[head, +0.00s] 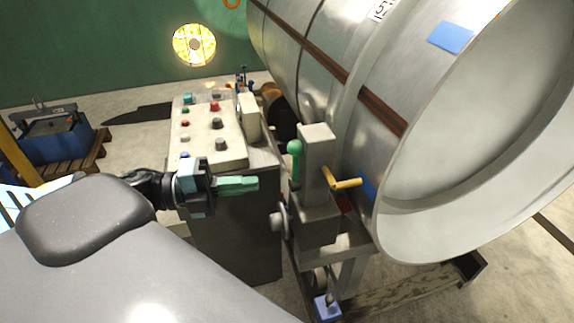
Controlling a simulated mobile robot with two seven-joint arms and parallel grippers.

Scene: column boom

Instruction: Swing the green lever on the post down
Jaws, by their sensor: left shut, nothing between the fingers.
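The green lever (295,150) with a round green knob stands upright on the left side of the grey post (317,170). My left gripper (256,183) has green fingers and comes in from the left. It is shut and empty. Its fingertips point right toward the lever and appear to the left of and a little lower than the knob, with a visible gap between them. My right gripper is not in view.
A control cabinet (215,130) with several buttons stands behind my left gripper. A yellow handle (347,183) sticks out of the post's right side. A large metal drum (440,120) fills the right. A blue machine on a pallet (75,168) stands far left.

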